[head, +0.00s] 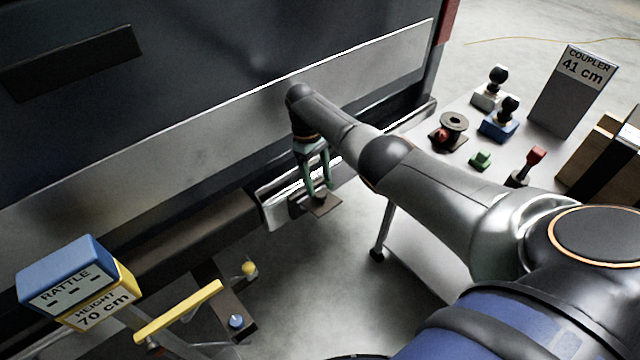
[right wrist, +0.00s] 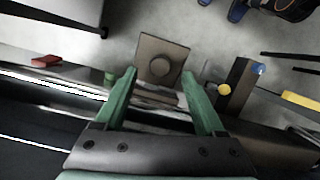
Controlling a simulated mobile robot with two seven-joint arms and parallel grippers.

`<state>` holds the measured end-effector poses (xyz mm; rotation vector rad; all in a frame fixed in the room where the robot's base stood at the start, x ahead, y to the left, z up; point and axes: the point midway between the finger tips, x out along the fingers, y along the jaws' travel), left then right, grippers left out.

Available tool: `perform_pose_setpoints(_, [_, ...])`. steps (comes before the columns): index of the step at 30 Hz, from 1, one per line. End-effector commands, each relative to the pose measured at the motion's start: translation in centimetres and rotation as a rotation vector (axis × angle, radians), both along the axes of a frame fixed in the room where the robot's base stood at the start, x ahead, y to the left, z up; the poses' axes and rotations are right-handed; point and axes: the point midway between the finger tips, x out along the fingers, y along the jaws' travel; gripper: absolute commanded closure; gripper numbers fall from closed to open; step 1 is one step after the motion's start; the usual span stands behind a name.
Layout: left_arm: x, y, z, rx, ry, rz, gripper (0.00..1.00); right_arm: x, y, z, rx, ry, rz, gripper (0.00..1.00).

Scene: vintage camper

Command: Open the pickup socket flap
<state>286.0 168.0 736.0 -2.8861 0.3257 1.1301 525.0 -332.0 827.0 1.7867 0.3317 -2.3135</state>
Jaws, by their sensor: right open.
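No part is clearly recognisable as the pickup socket flap; it may be hidden or too small to tell. A brown square plate (head: 324,206) with a round centre sticks out at the dark vehicle's bumper (head: 278,212); it also shows in the right wrist view (right wrist: 160,48). A small green piece (right wrist: 110,77) shows beside the left finger in that view. My right gripper (head: 319,192) points down at the bumper by the plate. Its green fingers (right wrist: 158,72) are open, with nothing visibly held; contact cannot be told. My left gripper is not in view.
A grey table (head: 420,250) on the right holds hitch balls, a spool, small parts and a "COUPLER 41 cm" sign (head: 572,90). At lower left stand a "RATTLE" box (head: 65,275) and a yellow bar (head: 180,311). A red piece (right wrist: 46,61) shows by the bumper.

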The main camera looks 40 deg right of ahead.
Motion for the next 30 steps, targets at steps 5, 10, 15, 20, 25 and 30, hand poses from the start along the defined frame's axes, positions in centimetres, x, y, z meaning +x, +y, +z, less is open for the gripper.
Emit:
perform_pose_setpoints(5, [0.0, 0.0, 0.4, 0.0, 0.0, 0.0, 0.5, 1.1, 0.1, 4.1, 0.001, -0.005, 0.0, 0.29])
perform_pose_setpoints(10, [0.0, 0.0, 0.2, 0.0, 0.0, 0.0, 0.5, 1.9, 0.1, 6.9, 0.001, -0.003, -0.001, 0.29])
perform_pose_setpoints(15, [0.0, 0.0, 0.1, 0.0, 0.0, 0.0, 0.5, 2.2, 0.2, 8.4, 0.0, 0.0, -0.001, 0.29])
perform_pose_setpoints(20, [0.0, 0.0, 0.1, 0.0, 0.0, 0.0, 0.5, 2.2, 0.2, 8.7, 0.0, 0.001, -0.001, 0.29])
perform_pose_setpoints(25, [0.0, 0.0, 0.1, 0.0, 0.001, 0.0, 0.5, 2.2, 0.2, 8.7, 0.0, 0.001, -0.001, 0.29])
perform_pose_setpoints(30, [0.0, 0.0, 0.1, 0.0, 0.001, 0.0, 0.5, 2.2, 0.2, 8.7, 0.001, 0.001, 0.0, 0.29])
